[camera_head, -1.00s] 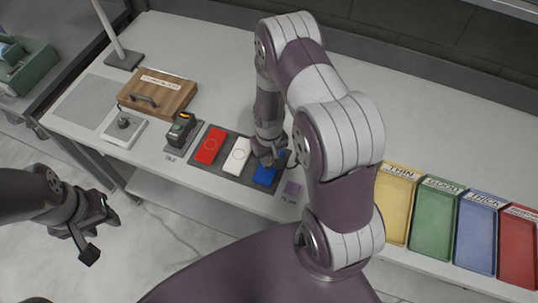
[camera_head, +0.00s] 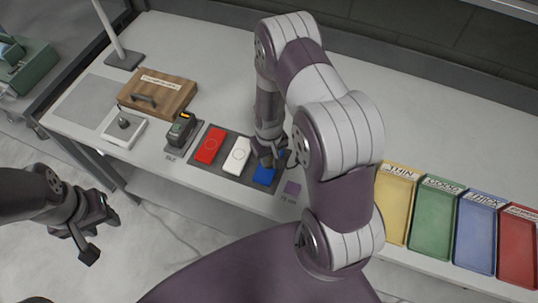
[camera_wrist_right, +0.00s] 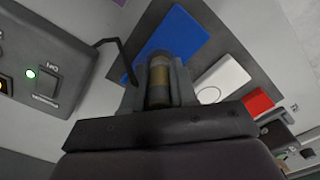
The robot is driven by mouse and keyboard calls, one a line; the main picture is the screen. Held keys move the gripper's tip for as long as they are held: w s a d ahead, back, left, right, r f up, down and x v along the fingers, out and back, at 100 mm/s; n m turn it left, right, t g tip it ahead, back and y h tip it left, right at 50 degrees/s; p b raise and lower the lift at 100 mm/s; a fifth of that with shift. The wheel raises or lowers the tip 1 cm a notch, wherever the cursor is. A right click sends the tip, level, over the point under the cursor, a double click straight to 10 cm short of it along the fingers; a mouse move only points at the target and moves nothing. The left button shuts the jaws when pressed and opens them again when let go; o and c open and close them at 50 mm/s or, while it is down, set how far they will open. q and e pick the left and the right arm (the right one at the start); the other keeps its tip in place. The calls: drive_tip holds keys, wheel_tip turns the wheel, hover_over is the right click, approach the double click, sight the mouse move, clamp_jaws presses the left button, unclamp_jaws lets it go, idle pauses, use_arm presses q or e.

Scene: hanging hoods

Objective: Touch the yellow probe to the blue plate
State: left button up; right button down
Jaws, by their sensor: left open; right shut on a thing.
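The blue plate (camera_head: 263,176) lies on a dark mat, at the right end of a row with a white and a red plate. My right gripper (camera_head: 267,160) is over its far part and hides some of it. In the right wrist view my right gripper (camera_wrist_right: 158,96) is shut on the probe (camera_wrist_right: 158,78), a short cylinder with a dull yellow-brown band. The blue plate (camera_wrist_right: 186,36) shows behind it. The probe's tip is hidden, so I cannot tell whether it touches the plate. My left gripper (camera_head: 97,236) is open and empty, off the table's front edge.
The white plate (camera_head: 236,156) and red plate (camera_head: 210,146) lie left of the blue one. A handheld gauge (camera_head: 182,130), a wooden box (camera_head: 158,94) and coloured trays (camera_head: 396,205) stand on the table. A dark cable (camera_wrist_right: 112,46) runs beside the probe.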

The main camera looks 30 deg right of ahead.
wheel_tip(320, 180, up, 7)
drive_tip(key=p, duration=0.5)
drive_tip(key=shift+w+p, duration=0.1)
drive_tip(key=shift+p, duration=0.25)
drive_tip(key=shift+f, duration=0.1)
